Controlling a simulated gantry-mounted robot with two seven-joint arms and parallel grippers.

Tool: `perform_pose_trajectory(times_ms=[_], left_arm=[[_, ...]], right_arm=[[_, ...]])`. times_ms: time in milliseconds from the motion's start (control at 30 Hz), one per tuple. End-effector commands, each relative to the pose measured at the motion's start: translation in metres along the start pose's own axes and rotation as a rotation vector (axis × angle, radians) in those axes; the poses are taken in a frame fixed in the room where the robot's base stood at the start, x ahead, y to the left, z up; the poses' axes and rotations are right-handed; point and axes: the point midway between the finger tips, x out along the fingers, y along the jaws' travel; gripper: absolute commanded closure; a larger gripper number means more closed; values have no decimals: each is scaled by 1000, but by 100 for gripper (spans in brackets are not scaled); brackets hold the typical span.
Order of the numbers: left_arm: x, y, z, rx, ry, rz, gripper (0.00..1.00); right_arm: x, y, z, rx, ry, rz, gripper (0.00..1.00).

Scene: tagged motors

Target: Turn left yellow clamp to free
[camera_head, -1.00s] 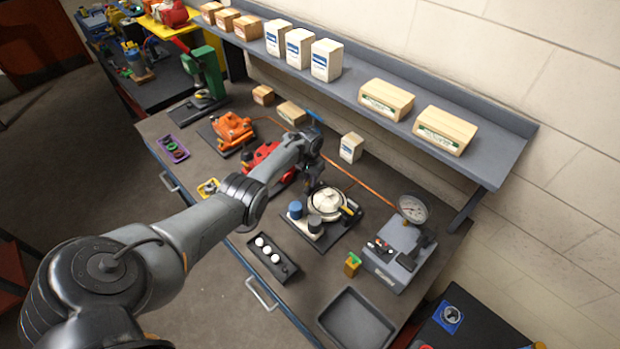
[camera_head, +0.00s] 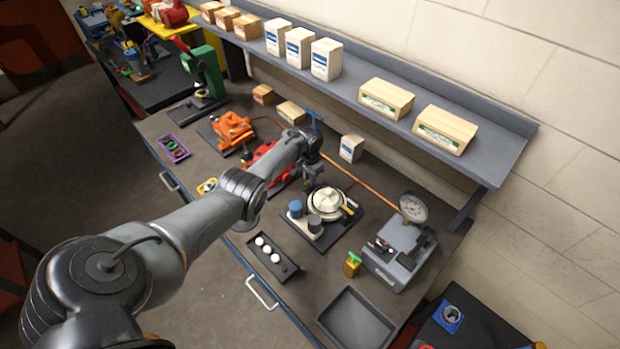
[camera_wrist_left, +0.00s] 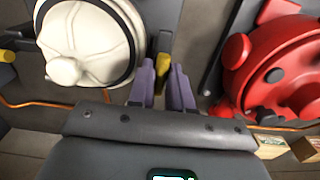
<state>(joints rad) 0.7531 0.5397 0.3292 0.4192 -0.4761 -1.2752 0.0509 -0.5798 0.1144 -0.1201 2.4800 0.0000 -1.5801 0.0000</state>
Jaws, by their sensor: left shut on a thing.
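The white round motor (camera_head: 325,201) sits on a dark plate on the bench; it also shows at the left of the wrist view (camera_wrist_left: 85,42). My left gripper (camera_head: 312,186) is low at the motor's left side. In the wrist view its purple fingers (camera_wrist_left: 166,85) are shut on the left yellow clamp (camera_wrist_left: 164,45), a dark lever with some yellow showing. Its lower part is hidden between the fingers. In the head view my gripper hides this clamp. Another yellow clamp (camera_head: 352,209) is on the motor's right side, also at the wrist view's left edge (camera_wrist_left: 8,56).
A red motor (camera_head: 262,160) stands left of my gripper, close in the wrist view (camera_wrist_left: 275,70). A gauge box (camera_head: 398,254), a tray with white knobs (camera_head: 272,259) and an empty dark tray (camera_head: 355,322) are around. A shelf with boxes (camera_head: 385,98) overhangs the back.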

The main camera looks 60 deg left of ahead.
Motion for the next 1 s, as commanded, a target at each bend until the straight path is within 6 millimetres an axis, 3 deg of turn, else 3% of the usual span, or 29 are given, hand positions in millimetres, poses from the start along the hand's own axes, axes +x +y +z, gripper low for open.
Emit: perform_pose_trajectory(times_ms=[67,100,233,633,1000], left_arm=[[-1,0,0,3,-1,0,100],[-1,0,0,3,-1,0,76],[-1,0,0,1,0,0,56],[-6,0,0,0,1,0,55],[-63,0,-1,1,3,0,55]], right_arm=[[0,0,0,0,0,0,57],[0,0,0,0,0,0,57],[0,0,0,-1,0,0,57],[-4,2,0,-9,-2,7,57],[-28,3,-8,-7,-2,6,57]])
